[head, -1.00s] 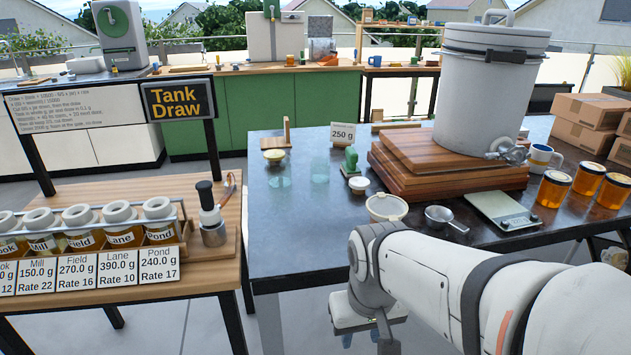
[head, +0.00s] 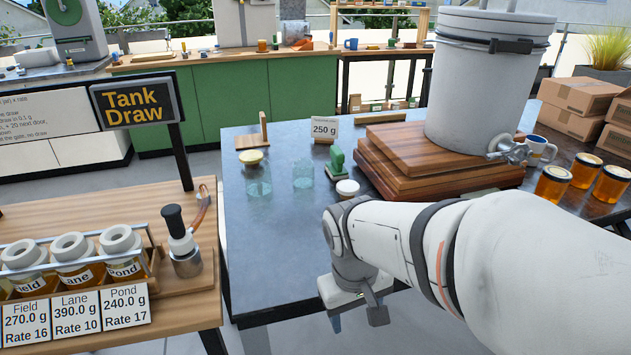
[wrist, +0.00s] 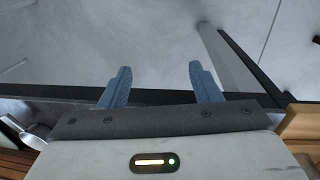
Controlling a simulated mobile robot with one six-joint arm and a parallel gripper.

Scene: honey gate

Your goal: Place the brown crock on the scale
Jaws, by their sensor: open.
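I see no brown crock in any view. The flat grey scale, seen earlier on the right part of the dark table, is now hidden behind my arm in the head view. My gripper (head: 357,315) points down just off the table's front edge. In the wrist view, my gripper's two blue fingers (wrist: 160,82) are wide apart with nothing between them, above grey floor.
The dark table (head: 290,225) bears a white tank (head: 485,95) on wooden boards (head: 385,180), glass jars (head: 258,182), a white-lidded jar (head: 347,188) and amber jars (head: 553,185). A wooden side table (head: 195,325) with a bottle rack (head: 75,265) stands left.

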